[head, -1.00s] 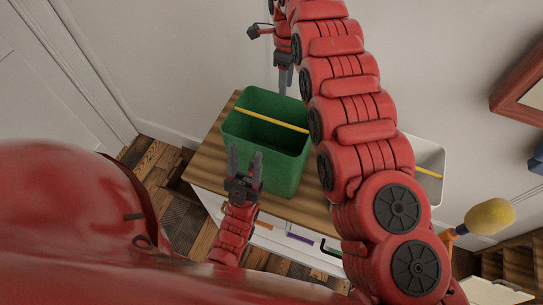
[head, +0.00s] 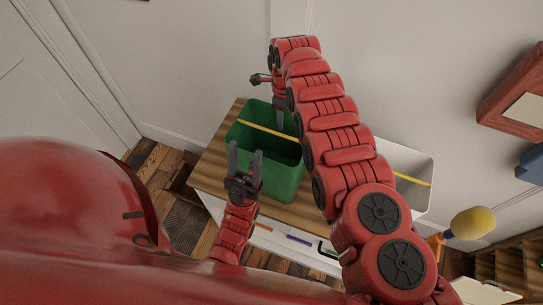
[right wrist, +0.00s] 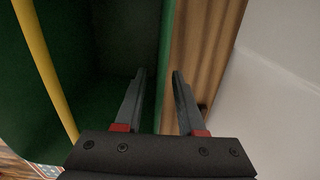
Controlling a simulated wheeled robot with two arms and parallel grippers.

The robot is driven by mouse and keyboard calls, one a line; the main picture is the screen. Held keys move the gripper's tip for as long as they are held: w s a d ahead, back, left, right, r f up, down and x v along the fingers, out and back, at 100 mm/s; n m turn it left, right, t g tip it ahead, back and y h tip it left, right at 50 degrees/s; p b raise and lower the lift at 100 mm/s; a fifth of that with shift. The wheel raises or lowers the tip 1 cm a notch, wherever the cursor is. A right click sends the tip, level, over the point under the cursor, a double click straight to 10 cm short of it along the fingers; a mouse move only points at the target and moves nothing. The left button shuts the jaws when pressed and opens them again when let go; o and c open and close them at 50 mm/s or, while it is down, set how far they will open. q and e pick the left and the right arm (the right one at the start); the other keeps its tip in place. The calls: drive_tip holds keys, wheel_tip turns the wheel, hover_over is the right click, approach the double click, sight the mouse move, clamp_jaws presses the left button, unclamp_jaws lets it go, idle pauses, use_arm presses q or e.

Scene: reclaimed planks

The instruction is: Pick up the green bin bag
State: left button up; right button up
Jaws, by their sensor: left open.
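The green bin bag (head: 285,185) is an open-topped, box-shaped container with a yellow bar across its mouth. It stands upright on a wooden top. My left gripper (head: 246,148) is open and empty at its near left side, fingers pointing up in the head view; I cannot tell whether they touch it. My right gripper (head: 280,123) points down at the far rim, partly hidden by its own arm. In the right wrist view, the right gripper's fingers (right wrist: 159,72) are apart, with the bag's green wall (right wrist: 166,45) between them: one inside, one outside over the wood.
A white container (head: 424,170) with a yellow bar stands to the right, partly behind my right arm. The wooden top (head: 212,172) sits against the wall. A yellow sponge-like head (head: 473,222) and a red-brown frame (head: 515,97) are further right.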

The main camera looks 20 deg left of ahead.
clamp_jaws()
idle(1.4)
